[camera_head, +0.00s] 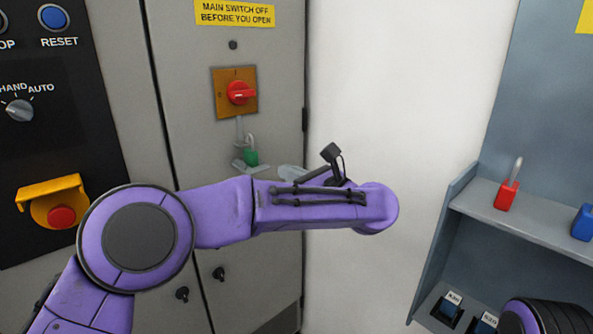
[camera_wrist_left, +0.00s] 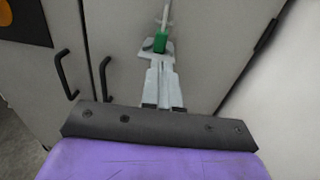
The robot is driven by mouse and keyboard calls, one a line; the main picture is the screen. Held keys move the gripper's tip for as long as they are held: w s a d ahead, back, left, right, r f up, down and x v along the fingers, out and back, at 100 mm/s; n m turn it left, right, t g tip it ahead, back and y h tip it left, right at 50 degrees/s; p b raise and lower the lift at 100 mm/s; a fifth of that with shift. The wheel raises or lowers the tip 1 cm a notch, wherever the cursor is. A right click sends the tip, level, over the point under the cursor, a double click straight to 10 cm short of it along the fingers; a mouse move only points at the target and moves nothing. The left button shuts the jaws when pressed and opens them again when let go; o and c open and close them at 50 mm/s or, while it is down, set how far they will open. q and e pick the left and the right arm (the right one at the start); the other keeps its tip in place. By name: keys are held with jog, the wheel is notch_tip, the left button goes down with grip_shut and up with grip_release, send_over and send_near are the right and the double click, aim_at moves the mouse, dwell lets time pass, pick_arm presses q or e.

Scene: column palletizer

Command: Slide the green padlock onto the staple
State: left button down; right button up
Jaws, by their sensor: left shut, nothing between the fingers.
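The green padlock (camera_head: 251,157) is upright with its shackle up, just below the red rotary switch on the cabinet door. A thin grey staple (camera_head: 239,128) hangs below the switch plate, beside the shackle. Whether the shackle passes through it is too small to tell. My left gripper (camera_head: 246,166) is at the padlock's lower end, with its fingers shut and nothing between them. In the left wrist view the green padlock (camera_wrist_left: 160,43) shows right at the fingertips (camera_wrist_left: 157,54), and the grey strip of the staple (camera_wrist_left: 167,14) rises above it. My right gripper is out of view.
The red switch (camera_head: 240,92) is on an orange plate. A control panel with a red button (camera_head: 61,217) is at left. A grey-blue shelf (camera_head: 540,228) at right holds a red padlock (camera_head: 506,195) and a blue padlock (camera_head: 584,222). Black door handles (camera_wrist_left: 65,74) stick out nearby.

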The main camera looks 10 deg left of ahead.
aim_at(256, 157)
pick_arm(q)
jog(key=p+x, duration=0.2)
jog(key=x, duration=0.7)
jog(key=shift+w+p, duration=0.3)
jog(key=shift+p, duration=0.05)
